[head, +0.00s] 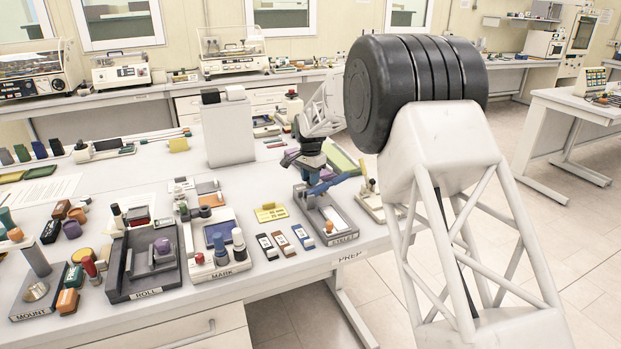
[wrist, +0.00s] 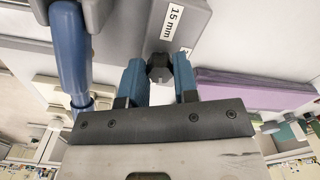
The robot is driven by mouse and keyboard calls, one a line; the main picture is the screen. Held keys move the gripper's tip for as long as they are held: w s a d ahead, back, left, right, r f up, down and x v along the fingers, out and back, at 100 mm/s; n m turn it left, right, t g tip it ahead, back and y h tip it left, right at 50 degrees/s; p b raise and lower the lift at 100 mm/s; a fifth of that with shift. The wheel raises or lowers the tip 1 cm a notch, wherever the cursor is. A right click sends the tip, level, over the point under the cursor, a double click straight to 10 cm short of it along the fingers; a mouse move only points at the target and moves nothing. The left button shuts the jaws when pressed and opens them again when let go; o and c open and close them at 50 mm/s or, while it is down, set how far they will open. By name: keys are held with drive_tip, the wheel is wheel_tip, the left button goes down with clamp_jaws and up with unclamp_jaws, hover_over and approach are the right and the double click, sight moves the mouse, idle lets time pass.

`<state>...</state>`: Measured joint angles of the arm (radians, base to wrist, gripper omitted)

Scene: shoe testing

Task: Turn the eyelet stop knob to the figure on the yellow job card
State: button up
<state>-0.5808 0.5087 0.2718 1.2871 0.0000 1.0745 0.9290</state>
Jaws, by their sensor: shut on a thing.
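The eyelet station (head: 345,228) is a grey base near the front table edge, with a blue lever (head: 330,185). The lever also shows at left in the wrist view (wrist: 70,55). My gripper (head: 311,172) is over the back of this station. In the wrist view its two blue fingers (wrist: 159,75) are shut on a small dark lobed knob (wrist: 158,66). A white label (wrist: 173,18) beside the knob seems to read 1.5 mm or 15 mm. The yellow job card (head: 271,213) lies left of the station; its two lines are too small to read surely.
Three small labelled blocks (head: 284,243) lie in front of the card. The MARK station (head: 218,262) and ROLL station (head: 145,275) stand further left. A purple-topped block (wrist: 250,90) is close to the right of my fingers. A white box (head: 227,132) stands behind.

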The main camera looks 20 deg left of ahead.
drive_tip(key=shift+r+m, duration=0.1)
drive_tip(key=shift+m, duration=1.2)
drive_tip(key=o, duration=0.9)
drive_tip(key=shift+r, duration=3.85)
